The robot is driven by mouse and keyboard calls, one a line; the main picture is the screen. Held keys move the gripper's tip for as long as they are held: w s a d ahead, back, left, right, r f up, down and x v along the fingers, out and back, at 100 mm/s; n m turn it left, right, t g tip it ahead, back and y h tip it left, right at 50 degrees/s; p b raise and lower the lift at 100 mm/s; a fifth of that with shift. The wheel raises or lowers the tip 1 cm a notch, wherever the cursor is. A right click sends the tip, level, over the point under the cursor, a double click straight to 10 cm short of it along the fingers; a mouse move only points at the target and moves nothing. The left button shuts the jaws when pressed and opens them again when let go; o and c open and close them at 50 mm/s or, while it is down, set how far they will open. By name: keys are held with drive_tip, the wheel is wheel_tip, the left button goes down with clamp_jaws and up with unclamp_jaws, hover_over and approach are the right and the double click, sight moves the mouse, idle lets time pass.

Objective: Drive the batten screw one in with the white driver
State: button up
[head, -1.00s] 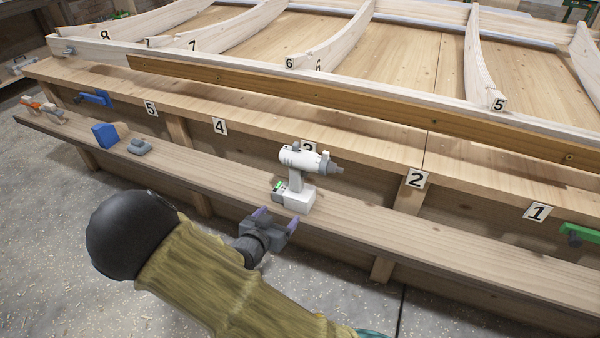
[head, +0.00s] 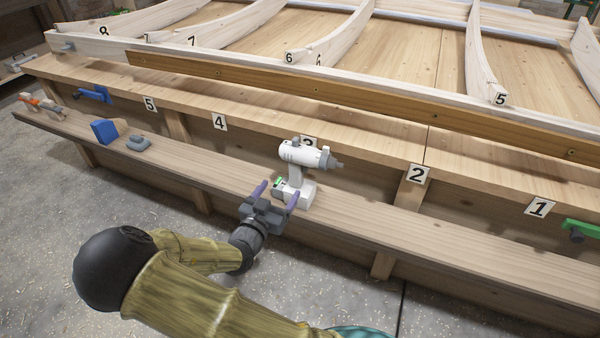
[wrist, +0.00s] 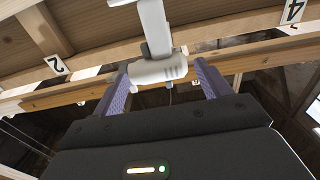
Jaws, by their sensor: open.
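The white driver (head: 306,154) stands upright on its base on the front plank, its grey nose pointing right. My gripper (head: 276,194) is open and empty, low in front of the driver, its purple fingers pointing at the handle and base. In the wrist view the driver (wrist: 158,70) shows between and beyond the two fingers (wrist: 164,88); I cannot tell whether they touch it. The brown batten (head: 350,98) runs along the pale frame. A small dark screw spot (head: 570,152) shows near its right end; I cannot tell which screw it is.
The front plank (head: 400,222) also holds a grey block (head: 139,143), a blue block (head: 104,131) and orange-handled tools (head: 40,104) at left. A blue clamp (head: 95,96) and a green clamp (head: 580,230) sit on the bench edge. The plank right of the driver is clear.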

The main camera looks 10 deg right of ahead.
sight(296, 169)
drive_tip(key=b+x, duration=0.1)
drive_tip(key=x, duration=0.6)
drive_tip(key=shift+b, duration=0.3)
drive_tip(key=x, duration=0.1)
drive_tip(key=b+x, duration=0.1)
drive_tip(key=x, duration=0.1)
drive_tip(key=b+x, duration=0.1)
drive_tip(key=shift+d+f, duration=0.1)
drive_tip(key=shift+d, duration=0.45)
drive_tip(key=shift+w+d, duration=0.1)
drive_tip(key=shift+w, duration=0.15)
